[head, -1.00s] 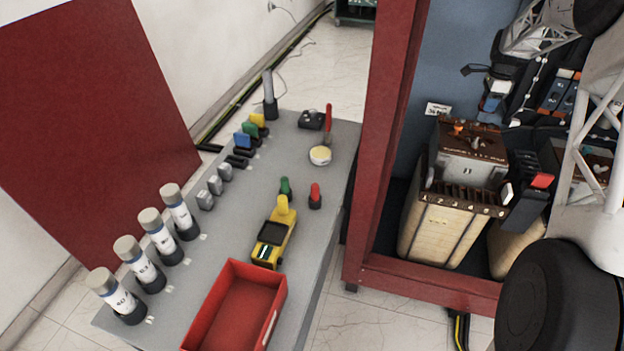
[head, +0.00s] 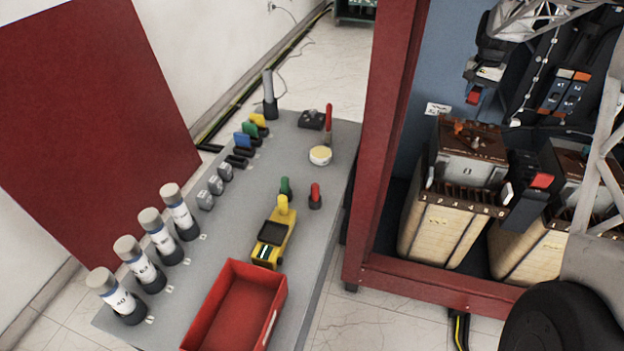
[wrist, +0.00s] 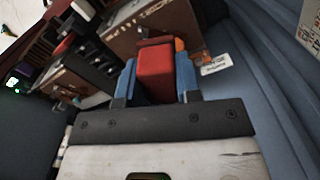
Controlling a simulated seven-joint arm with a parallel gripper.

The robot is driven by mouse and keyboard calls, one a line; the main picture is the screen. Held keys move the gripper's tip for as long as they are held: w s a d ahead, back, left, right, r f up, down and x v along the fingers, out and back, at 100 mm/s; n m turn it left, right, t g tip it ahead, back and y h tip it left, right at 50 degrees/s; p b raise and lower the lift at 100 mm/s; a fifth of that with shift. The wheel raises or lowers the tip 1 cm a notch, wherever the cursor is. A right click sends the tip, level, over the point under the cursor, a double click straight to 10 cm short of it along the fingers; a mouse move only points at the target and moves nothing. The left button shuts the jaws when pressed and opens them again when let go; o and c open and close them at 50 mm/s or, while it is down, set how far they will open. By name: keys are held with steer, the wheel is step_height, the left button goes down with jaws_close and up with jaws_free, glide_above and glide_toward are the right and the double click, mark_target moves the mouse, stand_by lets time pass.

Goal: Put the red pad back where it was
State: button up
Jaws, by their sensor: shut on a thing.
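The red pad (wrist: 155,72) is held between the blue fingers of my gripper (wrist: 157,80) in the wrist view. In the head view the red pad (head: 473,97) shows small below my dark gripper (head: 477,88), in the air inside the cabinet, above and right of the white label. On the grey bench, blue (head: 242,140), green (head: 250,130) and yellow (head: 258,120) pads stand in a row of black holders. A black holder (head: 236,162) at the near end of that row shows no coloured pad.
The red cabinet post (head: 385,140) stands between my gripper and the bench. Brown-topped cream units (head: 450,230) sit below in the cabinet, with a red-tipped black part (head: 541,181) between them. The bench also holds a red tray (head: 235,310), a yellow tester (head: 272,240) and several capped cylinders (head: 120,295).

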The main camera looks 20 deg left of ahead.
mark_target(472, 90)
steer(key=shift+s+a+r+n, duration=0.3)
steer(key=shift+s+n, duration=0.1)
steer(key=shift+n, duration=0.2)
steer(key=shift+s+a+r+n, duration=0.25)
steer(key=shift+s+n, duration=0.15)
steer(key=shift+n, duration=0.2)
steer(key=shift+s+a+r+n, duration=0.2)
steer(key=shift+s+a+n, duration=0.2)
steer(key=shift+s, duration=0.05)
steer(key=s+a+r+m, duration=0.3)
steer(key=s+a+r, duration=0.2)
steer(key=s+a, duration=0.7)
steer(key=s+a+r+m, duration=0.4)
steer(key=s+a+r, duration=0.1)
steer(key=s+a, duration=0.7)
steer(key=w+a+f+m, duration=0.2)
steer(key=a+f+m, duration=0.3)
steer(key=a+f, duration=0.3)
steer(key=w+a+f+m, duration=0.2)
steer(key=a+f+m, duration=0.3)
steer(key=f, duration=1.2)
steer(key=a, duration=0.4)
steer(key=shift+w, duration=0.3)
steer(key=shift+f, duration=0.15)
steer(key=shift+f, duration=3.05)
